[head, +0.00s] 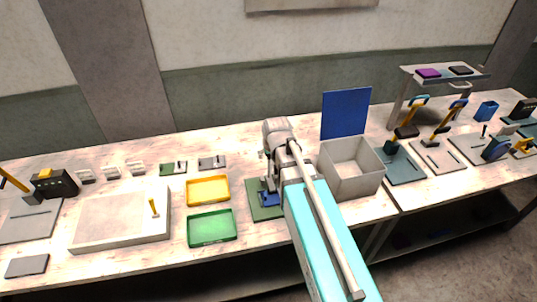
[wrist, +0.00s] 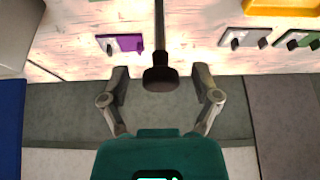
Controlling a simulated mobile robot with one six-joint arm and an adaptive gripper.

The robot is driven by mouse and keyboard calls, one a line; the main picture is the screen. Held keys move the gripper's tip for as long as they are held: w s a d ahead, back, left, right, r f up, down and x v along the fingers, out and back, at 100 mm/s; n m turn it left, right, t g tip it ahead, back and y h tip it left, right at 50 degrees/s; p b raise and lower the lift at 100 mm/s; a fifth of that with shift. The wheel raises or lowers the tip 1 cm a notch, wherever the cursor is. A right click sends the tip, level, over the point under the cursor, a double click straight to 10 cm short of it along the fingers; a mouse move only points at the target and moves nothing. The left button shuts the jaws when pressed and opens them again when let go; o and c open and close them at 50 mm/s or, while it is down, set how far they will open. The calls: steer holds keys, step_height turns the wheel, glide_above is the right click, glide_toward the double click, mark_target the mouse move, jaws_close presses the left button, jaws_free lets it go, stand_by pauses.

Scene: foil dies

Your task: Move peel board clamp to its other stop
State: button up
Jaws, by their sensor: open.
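My gripper (wrist: 160,70) is open in the wrist view, one finger on each side of a dark round knob (wrist: 160,80) on a thin rod. Gaps show between the knob and both fingers. In the head view my arm hides the knob and partly covers a green board (head: 256,211) with a blue part (head: 269,198). No label marks the peel board clamp, so I cannot tell whether the knob belongs to it. A pale slab (head: 110,220) with a yellow-handled lever (head: 154,207) lies to the left.
A grey open bin (head: 350,182) stands right of my arm, with an upright blue panel (head: 345,113) behind. Yellow (head: 208,190) and green trays (head: 212,228) lie left. Small boards, including a purple one (wrist: 128,43), line the back. Lever fixtures (head: 404,166) stand farther right.

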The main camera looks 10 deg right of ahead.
stand_by(0.3)
steer(key=s+d+f+g+b, duration=0.1)
steer(key=s+f+g, duration=0.1)
steer(key=s, duration=0.5)
steer(key=s+d+f+g+b, duration=0.1)
steer(key=s+d+f+g, duration=0.1)
steer(key=s, duration=0.6)
steer(key=shift+d+f+m+g+b, duration=0.2)
steer(key=shift+m+g+b, duration=0.1)
steer(key=shift+g+b, duration=0.1)
